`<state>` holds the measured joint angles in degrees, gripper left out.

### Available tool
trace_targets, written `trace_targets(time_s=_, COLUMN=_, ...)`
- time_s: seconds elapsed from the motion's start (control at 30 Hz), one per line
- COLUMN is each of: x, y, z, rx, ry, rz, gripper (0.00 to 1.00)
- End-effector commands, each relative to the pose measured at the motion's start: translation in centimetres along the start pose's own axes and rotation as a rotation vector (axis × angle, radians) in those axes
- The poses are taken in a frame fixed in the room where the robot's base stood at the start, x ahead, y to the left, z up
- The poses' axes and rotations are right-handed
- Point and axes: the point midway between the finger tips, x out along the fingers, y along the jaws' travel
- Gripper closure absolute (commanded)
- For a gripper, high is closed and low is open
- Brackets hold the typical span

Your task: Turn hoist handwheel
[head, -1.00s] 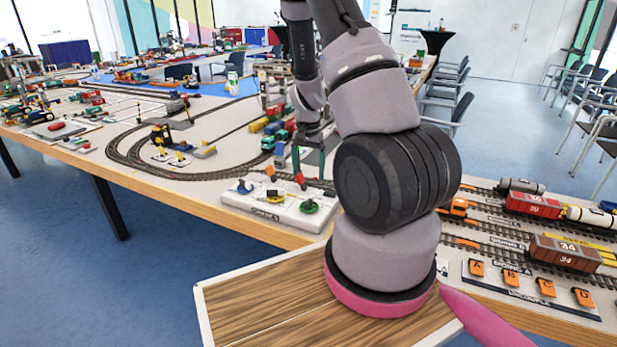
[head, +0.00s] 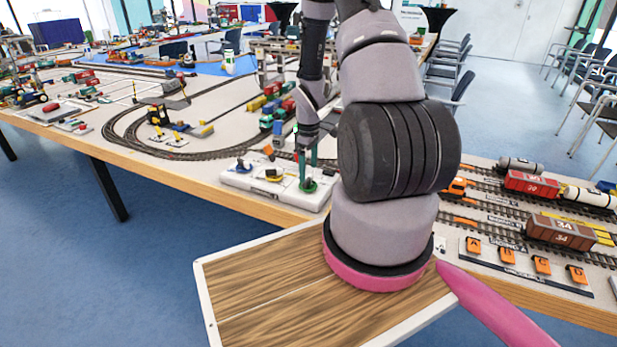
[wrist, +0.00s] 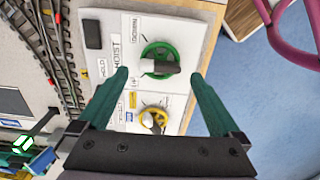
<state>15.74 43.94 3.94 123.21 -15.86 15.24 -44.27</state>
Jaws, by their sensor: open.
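The green hoist handwheel (wrist: 160,60) lies flat on a white control panel (wrist: 205,28) marked "HOIST" in the wrist view. It has a dark grip across its middle. In the head view the handwheel (head: 308,186) sits at the right end of the panel (head: 240,178). My gripper (wrist: 158,74) is open, with its two green fingers apart on either side of the handwheel's near part. In the head view my gripper (head: 307,172) points down over the handwheel. I cannot tell whether the fingers touch it.
A yellow wheel (wrist: 153,118) sits beside the green one on the panel, close to my fingers. Train tracks (wrist: 55,50) run beside the panel. Wagons and a labelled switch board (head: 525,262) stand to the right.

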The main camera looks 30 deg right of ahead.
Motion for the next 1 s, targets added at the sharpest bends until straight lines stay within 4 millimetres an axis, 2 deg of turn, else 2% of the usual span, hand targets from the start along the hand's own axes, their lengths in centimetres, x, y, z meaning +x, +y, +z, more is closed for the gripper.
trace_targets(time_s=0.1, x=2.0, y=-0.1, z=0.0, rx=0.0, ry=-0.001, rz=-0.002, gripper=0.0)
trace_targets(time_s=0.23, x=3.2, y=0.0, z=0.0, rx=0.001, ry=-0.001, rz=-0.001, gripper=0.0)
trace_targets(time_s=0.6, x=3.8, y=0.0, z=0.0, rx=0.002, ry=0.0, rz=0.001, gripper=0.0)
trace_targets(time_s=0.67, x=3.8, y=0.0, z=0.0, rx=0.002, ry=0.0, rz=0.001, gripper=0.19)
trace_targets(time_s=0.8, x=3.8, y=0.0, z=0.0, rx=0.002, ry=0.0, rz=0.001, gripper=0.73)
trace_targets(time_s=0.83, x=3.8, y=0.0, z=0.0, rx=0.002, ry=0.0, rz=0.001, gripper=0.78)
trace_targets(time_s=1.0, x=3.8, y=0.0, z=0.0, rx=0.012, ry=0.001, rz=0.001, gripper=0.78)
